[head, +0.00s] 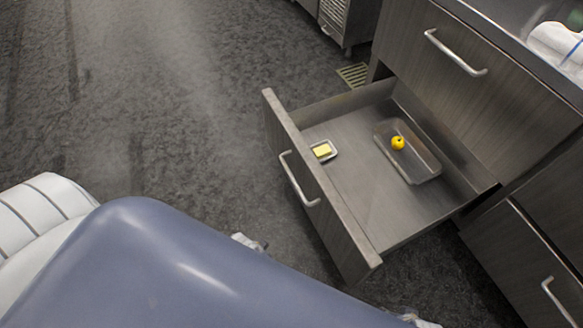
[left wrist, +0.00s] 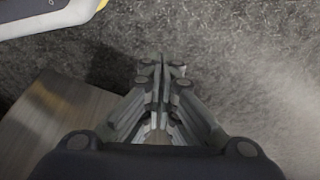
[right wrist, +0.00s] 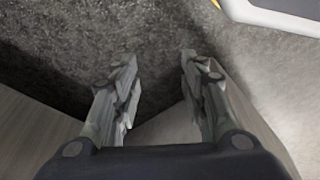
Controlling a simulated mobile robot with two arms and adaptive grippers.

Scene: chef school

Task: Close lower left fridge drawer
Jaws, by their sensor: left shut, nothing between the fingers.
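The open drawer (head: 300,185) is pulled far out of the grey wood-look cabinet, with a metal bar handle (head: 299,180) on its front. In it lie a small dish with a yellow block (head: 322,151) and a clear tray (head: 427,167) holding a yellow fruit (head: 398,142). My left gripper (left wrist: 160,72) is shut and empty in the left wrist view, with a wood-look panel (left wrist: 55,122) at lower left. My right gripper (right wrist: 159,62) is open and empty, with wood-look panels on both sides below. In the head view the grippers are mostly hidden by my body.
A closed drawer (head: 480,90) is above the open one, and another closed front (head: 525,270) is at right. White cloth (head: 558,42) lies on the counter. A floor grate (head: 353,75) is behind the drawer. The dark floor (head: 190,110) at left is clear.

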